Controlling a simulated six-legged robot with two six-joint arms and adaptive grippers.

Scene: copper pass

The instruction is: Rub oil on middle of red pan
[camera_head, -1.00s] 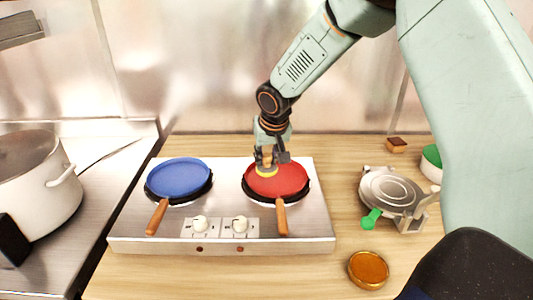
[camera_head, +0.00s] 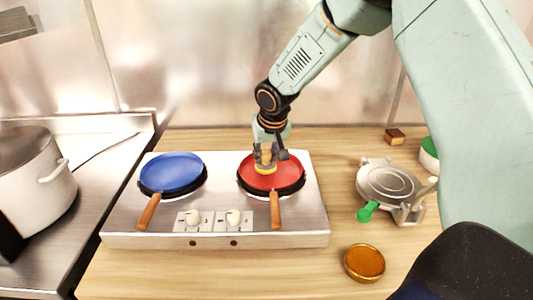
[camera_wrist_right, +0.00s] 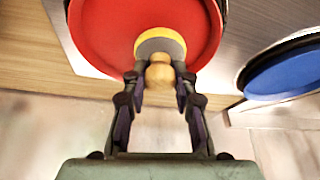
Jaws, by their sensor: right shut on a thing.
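The red pan (camera_head: 283,180) sits on the right burner, its wooden handle toward the front. My right gripper (camera_head: 265,159) is over the pan's far part, a little left of its middle. In the right wrist view my right gripper (camera_wrist_right: 159,80) is shut on the wooden knob of a round applicator (camera_wrist_right: 160,44) with a yellow rim and grey top. The applicator's underside is hidden; it appears to rest on the red surface (camera_wrist_right: 100,30). A dish of amber liquid (camera_head: 364,263), perhaps the oil, stands at the front right. My left gripper is not in view.
A blue pan (camera_head: 172,172) sits on the left burner of the steel stove (camera_head: 130,225). A waffle-iron-like device (camera_head: 388,182) with a green handle stands to the right. A white pot (camera_head: 35,185) is at far left.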

